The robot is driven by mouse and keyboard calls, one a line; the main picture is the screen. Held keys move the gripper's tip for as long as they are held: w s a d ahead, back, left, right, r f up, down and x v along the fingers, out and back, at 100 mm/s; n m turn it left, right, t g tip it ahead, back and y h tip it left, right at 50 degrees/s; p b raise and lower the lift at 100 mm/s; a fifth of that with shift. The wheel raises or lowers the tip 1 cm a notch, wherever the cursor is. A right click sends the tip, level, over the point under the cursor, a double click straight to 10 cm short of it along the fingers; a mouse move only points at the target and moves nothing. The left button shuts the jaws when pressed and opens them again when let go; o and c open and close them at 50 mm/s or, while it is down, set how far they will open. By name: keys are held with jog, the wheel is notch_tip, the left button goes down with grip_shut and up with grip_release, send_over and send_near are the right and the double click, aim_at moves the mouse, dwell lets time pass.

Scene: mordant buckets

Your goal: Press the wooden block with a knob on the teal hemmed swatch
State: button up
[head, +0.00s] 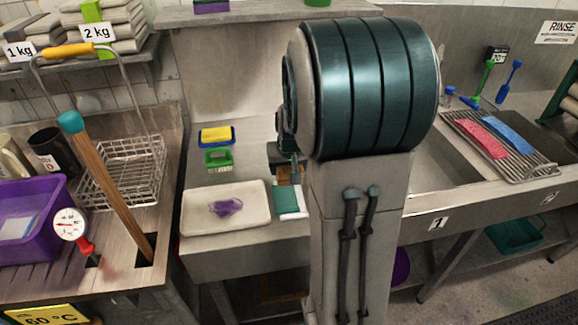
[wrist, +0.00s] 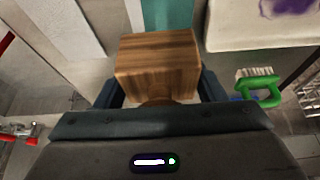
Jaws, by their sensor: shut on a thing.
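The wooden block (wrist: 157,62) is a brown, grained cube, seen close up in the wrist view. My gripper (wrist: 160,92) is shut on its knob, which is mostly hidden between the dark fingers. In the head view, the block (head: 287,177) shows small beside my arm, under my gripper (head: 286,160). The teal swatch (head: 286,201) lies on the counter just in front of the block, partly beside my arm. In the wrist view, the teal swatch (wrist: 167,14) shows beyond the block's far edge. I cannot tell whether the block touches it.
A white tray (head: 194,222) with a purple patch (head: 226,208) lies left of the swatch. A green brush (head: 218,158) and a yellow sponge (head: 216,134) sit behind it. A wire basket (head: 125,170) stands farther left. A sink and drying rack (head: 540,170) are right.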

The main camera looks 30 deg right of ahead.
jog(key=shift+f+b, duration=2.15)
jog(key=shift+f, duration=0.45)
jog(key=shift+f, duration=0.25)
dwell(1.7)
dwell(2.1)
jog(key=shift+r+p, duration=2.65)
jog(key=shift+r, duration=1.4)
